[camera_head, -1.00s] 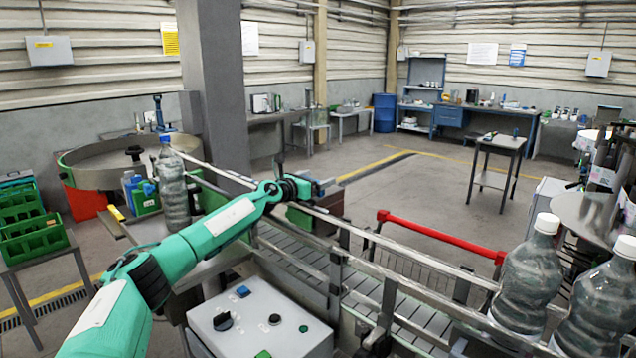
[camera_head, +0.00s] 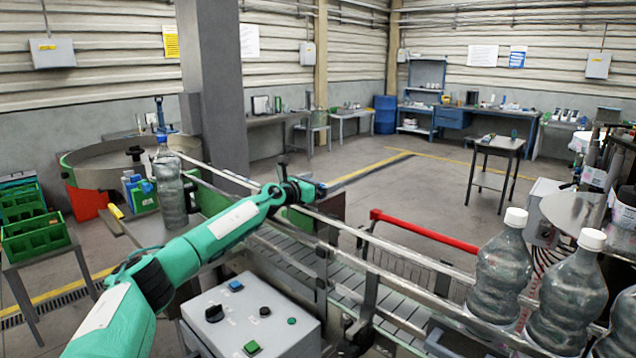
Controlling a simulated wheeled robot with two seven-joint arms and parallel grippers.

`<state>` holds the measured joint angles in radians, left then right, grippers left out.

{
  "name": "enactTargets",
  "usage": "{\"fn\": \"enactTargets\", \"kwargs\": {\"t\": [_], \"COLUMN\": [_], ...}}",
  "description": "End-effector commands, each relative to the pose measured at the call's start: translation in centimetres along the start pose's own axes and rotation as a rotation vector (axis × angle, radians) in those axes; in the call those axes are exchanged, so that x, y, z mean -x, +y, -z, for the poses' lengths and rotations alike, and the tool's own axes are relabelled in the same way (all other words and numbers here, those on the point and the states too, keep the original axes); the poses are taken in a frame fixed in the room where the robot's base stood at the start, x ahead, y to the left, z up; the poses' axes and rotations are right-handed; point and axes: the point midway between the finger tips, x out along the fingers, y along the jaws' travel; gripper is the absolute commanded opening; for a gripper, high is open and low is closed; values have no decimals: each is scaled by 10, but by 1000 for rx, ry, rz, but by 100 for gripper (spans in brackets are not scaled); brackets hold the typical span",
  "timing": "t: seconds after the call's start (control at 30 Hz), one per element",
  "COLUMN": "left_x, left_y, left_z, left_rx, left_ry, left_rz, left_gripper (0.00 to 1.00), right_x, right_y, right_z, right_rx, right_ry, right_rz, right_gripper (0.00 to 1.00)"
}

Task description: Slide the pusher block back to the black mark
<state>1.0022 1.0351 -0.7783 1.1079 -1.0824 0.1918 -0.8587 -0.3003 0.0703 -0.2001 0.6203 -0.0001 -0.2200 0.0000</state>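My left arm reaches in from the lower left, over the control box and towards the conveyor. My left gripper (camera_head: 318,190) is at the conveyor's far rail, small and seen from behind. I cannot tell whether its fingers are open or shut, or whether they touch anything. A dark green-sided block or housing (camera_head: 330,207) is just behind and below it, partly hidden by the wrist. I cannot tell whether this is the pusher block. I cannot make out the black mark. My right gripper is not in view.
The conveyor (camera_head: 345,290) runs between metal rails, with several capped bottles (camera_head: 500,268) at the right. A grey control box (camera_head: 250,315) stands in front. A red bar (camera_head: 425,231) lies beyond the conveyor. Another bottle (camera_head: 171,190) stands by the round table (camera_head: 85,165).

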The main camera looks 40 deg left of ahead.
Motion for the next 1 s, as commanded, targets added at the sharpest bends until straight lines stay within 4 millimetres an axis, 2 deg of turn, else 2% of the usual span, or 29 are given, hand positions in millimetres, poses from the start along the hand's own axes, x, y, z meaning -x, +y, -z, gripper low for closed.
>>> {"fn": "enactTargets", "kwargs": {"t": [0.17, 0.37, 0.63, 1.0], "left_x": [2, 17, 58, 114], "left_y": [2, 3, 1, -1], "left_z": [-1, -1, 1, 2], "left_rx": [-2, -5, -5, -4], "left_ry": [-1, 0, 2, 2], "left_rz": [-3, -3, -2, -1], "left_gripper": [100, 100, 100, 100], "right_x": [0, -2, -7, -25], "right_y": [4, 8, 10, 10], "right_z": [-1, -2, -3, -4], "right_rx": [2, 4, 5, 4], "right_ry": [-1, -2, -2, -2], "right_rz": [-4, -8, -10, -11], "right_gripper": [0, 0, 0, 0]}}
